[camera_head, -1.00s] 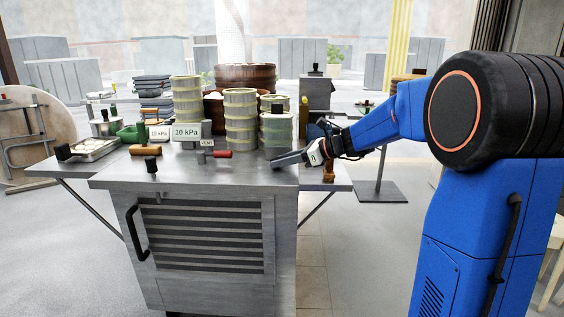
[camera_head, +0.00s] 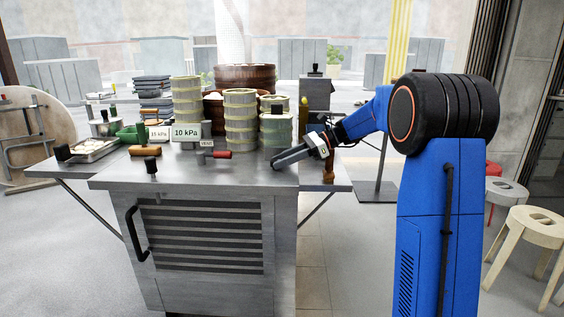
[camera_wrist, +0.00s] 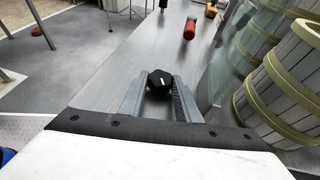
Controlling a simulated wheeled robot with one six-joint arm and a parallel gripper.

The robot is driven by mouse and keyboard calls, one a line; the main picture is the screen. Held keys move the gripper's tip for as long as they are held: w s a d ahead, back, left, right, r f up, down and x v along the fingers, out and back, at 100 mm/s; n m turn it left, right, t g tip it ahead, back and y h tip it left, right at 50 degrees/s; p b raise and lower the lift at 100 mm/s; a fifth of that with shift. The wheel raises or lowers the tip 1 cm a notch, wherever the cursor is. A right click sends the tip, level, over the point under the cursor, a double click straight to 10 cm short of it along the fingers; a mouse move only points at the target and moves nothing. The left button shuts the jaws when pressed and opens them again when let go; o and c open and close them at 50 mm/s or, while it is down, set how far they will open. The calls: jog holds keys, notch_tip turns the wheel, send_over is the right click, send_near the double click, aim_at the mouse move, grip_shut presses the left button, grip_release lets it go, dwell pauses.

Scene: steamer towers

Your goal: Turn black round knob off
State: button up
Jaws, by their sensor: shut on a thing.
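A black knob (camera_wrist: 160,82) with a small pale mark on its face sits between the two grey fingers of my gripper (camera_wrist: 158,96) in the wrist view. The fingers are shut on its sides, low over the steel top. In the head view my gripper (camera_head: 277,163) reaches in from the right to the counter's front right part, and its fingers hide the knob there. A second black knob (camera_head: 151,165) stands at the counter's front edge, further left. It also shows at the top of the wrist view (camera_wrist: 163,4).
Steamer towers (camera_head: 240,120) stand on the steel counter (camera_head: 200,178) just behind my gripper. A red-handled valve (camera_head: 222,154) and a "10 kPa" sign (camera_head: 186,131) are to its left. Stools (camera_head: 530,228) stand on the floor at right. The counter's front strip is mostly clear.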

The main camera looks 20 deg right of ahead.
jog(key=shift+w+n+g, duration=0.2)
jog(key=shift+n+g, duration=0.6)
jog(key=shift+g, duration=0.1)
jog(key=o, duration=1)
jog(key=shift+o, duration=0.2)
